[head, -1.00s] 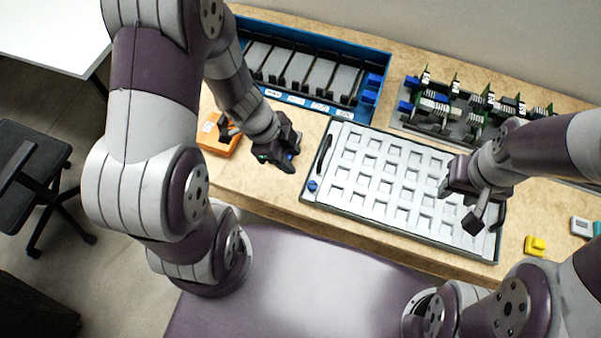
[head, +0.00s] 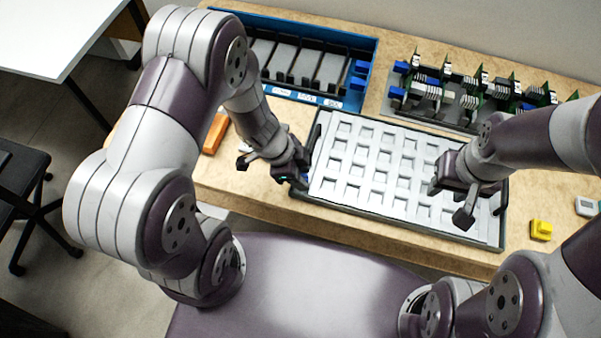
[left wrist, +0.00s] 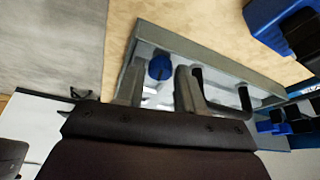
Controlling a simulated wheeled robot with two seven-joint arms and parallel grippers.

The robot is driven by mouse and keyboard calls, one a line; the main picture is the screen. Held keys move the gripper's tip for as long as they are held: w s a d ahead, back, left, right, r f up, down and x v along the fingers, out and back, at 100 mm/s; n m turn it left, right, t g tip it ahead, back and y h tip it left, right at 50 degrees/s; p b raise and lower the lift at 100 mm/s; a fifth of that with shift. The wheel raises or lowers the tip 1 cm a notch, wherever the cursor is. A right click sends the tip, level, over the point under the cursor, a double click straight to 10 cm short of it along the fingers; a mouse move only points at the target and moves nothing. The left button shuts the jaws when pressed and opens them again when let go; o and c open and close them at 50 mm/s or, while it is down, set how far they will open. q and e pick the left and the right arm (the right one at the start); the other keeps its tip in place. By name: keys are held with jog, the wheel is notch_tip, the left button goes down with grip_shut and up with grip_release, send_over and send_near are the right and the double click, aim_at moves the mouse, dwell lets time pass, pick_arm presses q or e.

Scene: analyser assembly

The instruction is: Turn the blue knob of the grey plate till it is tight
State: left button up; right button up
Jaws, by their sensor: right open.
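The grey plate (head: 400,205) is a large tray with rows of square pockets, lying on the workbench. In the left wrist view, its blue knob (left wrist: 160,66) sits at one corner of the plate, near a black handle (left wrist: 222,90). My left gripper (head: 299,183) is at the plate's left end in the head view and largely hides the knob there. In the left wrist view, the left gripper (left wrist: 158,85) is open, with one finger on each side of the knob and gaps visible beside it. My right gripper (head: 456,203) is open and empty over the plate's right part.
A blue bin (head: 367,55) with grey dividers stands at the back. A rack of green circuit boards (head: 470,92) stands behind the plate. An orange box (head: 215,134) lies left of the left gripper, and a yellow block (head: 541,230) lies right of the plate.

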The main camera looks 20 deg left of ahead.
pick_arm(q)
grip_shut()
jog(key=m+g+p, duration=0.1)
jog(key=m+p, duration=0.1)
jog(key=p, duration=0.1)
jog(key=shift+r+p, duration=0.4)
jog(key=shift+f+m+p, duration=0.1)
jog(key=shift+m+p, duration=0.2)
jog(key=shift+w+f, duration=0.1)
jog(key=shift+f, duration=0.2)
grip_release()
